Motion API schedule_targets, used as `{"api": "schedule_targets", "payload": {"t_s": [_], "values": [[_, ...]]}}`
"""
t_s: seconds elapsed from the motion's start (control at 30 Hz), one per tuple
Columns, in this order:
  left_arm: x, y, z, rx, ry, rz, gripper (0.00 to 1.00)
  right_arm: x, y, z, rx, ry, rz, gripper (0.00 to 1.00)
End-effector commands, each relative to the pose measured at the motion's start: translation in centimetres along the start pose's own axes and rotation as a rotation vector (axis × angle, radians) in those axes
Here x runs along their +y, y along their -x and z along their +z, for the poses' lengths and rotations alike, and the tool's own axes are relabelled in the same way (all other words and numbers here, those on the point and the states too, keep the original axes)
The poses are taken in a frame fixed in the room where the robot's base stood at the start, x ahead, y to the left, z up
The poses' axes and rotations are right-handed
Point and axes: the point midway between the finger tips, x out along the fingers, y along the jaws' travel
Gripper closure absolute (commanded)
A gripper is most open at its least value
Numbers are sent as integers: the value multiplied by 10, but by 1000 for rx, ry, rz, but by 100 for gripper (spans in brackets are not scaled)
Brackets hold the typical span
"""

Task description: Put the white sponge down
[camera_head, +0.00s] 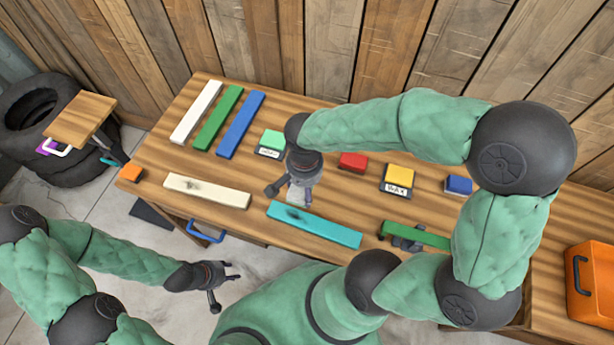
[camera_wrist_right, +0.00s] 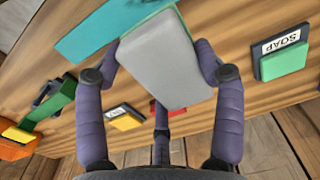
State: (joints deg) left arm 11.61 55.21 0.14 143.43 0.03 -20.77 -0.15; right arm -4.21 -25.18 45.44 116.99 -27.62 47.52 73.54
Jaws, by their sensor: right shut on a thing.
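The white sponge (camera_wrist_right: 165,62) is a pale grey-white block with a green edge. My right gripper (camera_head: 290,190) is shut on it, with fingers on both sides in the right wrist view. My left gripper (camera_head: 228,287) is open and empty, off the table's front edge above the floor.
Behind the right gripper are a green block with a label (camera_head: 271,142), a red block (camera_head: 352,162), a yellow block (camera_head: 399,175) and a blue block (camera_head: 458,185). White, green and blue planks (camera_head: 240,125) lie back left.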

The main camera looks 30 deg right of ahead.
Motion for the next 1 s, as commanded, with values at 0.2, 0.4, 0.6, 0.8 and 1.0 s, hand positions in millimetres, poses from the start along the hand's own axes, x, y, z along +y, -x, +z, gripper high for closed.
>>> {"api": "schedule_targets", "payload": {"t_s": [0.2, 0.4, 0.6, 0.8, 1.0], "values": [[-5, -14, 0, 0, 0, 0, 60, -11, -25, -46, -2, -3, 2, 57], [-9, -25, -1, 0, 0, 0, 60, -18, -58, -70, -2, 1, 2, 57], [-10, -29, -1, 0, 0, 0, 60, -21, -70, -82, 0, 2, 0, 57], [-12, -33, -1, 0, 0, 0, 60, -23, -83, -91, -1, 1, 1, 57], [-15, -42, -2, 0, 0, 0, 60, -23, -110, -90, -1, 3, 1, 57]]}}
